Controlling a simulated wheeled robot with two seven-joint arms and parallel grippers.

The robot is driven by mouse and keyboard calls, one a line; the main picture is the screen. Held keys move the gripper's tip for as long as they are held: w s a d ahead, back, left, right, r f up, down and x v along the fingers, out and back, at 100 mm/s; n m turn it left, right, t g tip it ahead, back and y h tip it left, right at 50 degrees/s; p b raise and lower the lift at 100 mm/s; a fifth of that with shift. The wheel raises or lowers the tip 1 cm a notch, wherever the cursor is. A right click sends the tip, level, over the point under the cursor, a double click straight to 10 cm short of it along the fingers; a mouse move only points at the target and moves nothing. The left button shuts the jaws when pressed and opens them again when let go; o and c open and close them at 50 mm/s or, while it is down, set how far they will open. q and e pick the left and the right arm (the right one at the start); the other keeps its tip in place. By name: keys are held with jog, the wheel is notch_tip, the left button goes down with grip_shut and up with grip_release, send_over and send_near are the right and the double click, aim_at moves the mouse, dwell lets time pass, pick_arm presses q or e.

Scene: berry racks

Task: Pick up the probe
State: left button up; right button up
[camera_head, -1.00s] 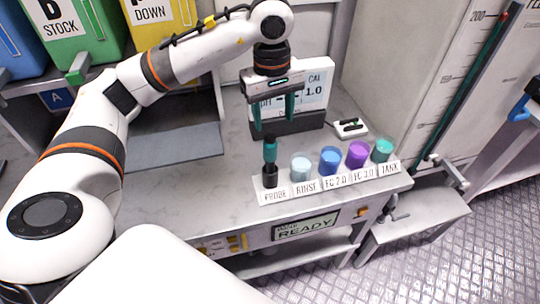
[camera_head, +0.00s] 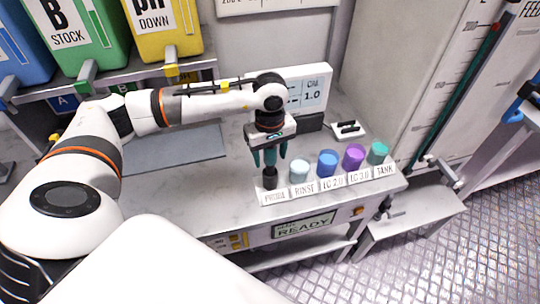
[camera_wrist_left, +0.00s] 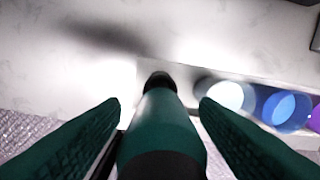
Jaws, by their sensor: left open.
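The probe (camera_head: 270,158) stands upright in a black holder (camera_head: 270,180) at the slot labelled PROBE, the left end of the white labelled rack (camera_head: 330,186). Its teal body also shows in the left wrist view (camera_wrist_left: 160,125), pointing away between the fingers. My left gripper (camera_head: 269,160) is open and pointing down, with one finger on each side of the probe's upper part. In the left wrist view (camera_wrist_left: 160,110) gaps show between both fingers and the probe. My right gripper is not in view.
Several cups stand in the rack right of the probe: a pale rinse cup (camera_head: 300,171), a blue one (camera_head: 327,163), a purple one (camera_head: 353,157) and a teal one (camera_head: 377,153). A meter (camera_head: 312,88) stands behind. A grey mat (camera_head: 175,148) lies to the left.

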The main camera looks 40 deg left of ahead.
pick_arm(q)
jog(key=shift+f, duration=0.1)
jog(key=c, duration=1.1)
